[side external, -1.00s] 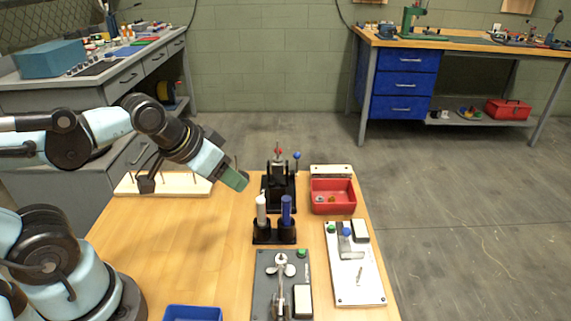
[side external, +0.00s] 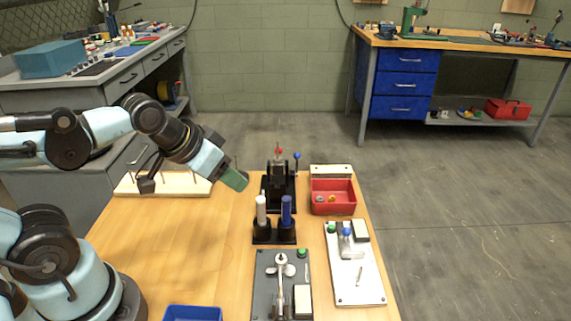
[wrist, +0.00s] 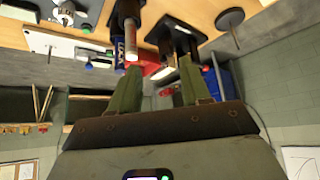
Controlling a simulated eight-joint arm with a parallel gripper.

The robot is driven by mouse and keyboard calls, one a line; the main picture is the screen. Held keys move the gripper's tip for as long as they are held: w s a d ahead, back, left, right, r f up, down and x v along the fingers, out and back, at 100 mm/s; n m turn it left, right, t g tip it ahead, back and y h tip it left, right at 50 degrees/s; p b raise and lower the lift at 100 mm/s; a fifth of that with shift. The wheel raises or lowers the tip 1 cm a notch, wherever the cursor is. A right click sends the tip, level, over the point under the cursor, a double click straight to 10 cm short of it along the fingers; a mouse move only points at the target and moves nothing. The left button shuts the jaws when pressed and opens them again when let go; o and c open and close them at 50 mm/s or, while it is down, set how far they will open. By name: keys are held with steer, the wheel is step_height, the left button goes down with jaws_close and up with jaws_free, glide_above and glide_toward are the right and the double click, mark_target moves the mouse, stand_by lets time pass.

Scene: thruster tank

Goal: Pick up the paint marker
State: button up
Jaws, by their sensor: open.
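A white upright cylinder that looks like the paint marker (side external: 261,210) stands in the left socket of a black two-place holder (side external: 262,238). A blue cylinder (side external: 286,211) stands in the right socket. In the wrist view the white marker (wrist: 131,46) is beside the blue one (wrist: 118,52), which bears partly readable lettering. My gripper (side external: 236,181) is above the table, behind and left of the holder, apart from the marker. Its two green fingers (wrist: 159,64) are spread in the wrist view, with nothing held between them.
A black fixture with a lever (side external: 278,190) stands behind the holder, a red bin (side external: 333,207) behind right. A grey propeller board (side external: 265,290) lies in front, a white board (side external: 372,285) right, and a blue tray (side external: 193,313) front left. The table's left-centre is clear.

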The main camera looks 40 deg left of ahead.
mark_target(259, 199)
steer(key=shift+o, duration=0.2)
stand_by(0.4)
steer(key=shift+w+d+f+m+g+h, duration=0.35)
steer(key=shift+w+d+f+m+g, duration=0.2)
steer(key=shift+m, duration=0.45)
steer(key=shift+w+d+f+m+g+h, duration=0.45)
steer(key=shift+w+f+m+g, duration=0.2)
steer(key=shift+m, duration=0.35)
steer(key=shift+w+d+f+m+g+h, duration=0.3)
steer(key=shift+w+d+f+m+g, duration=0.3)
steer(key=shift+m, duration=0.4)
steer(key=shift+d+x, duration=0.1)
steer(key=shift+x, duration=0.75)
steer(key=shift+d+x, duration=0.15)
steer(key=shift+x, duration=1.6)
steer(key=shift+s, duration=0.15)
jaws_close()
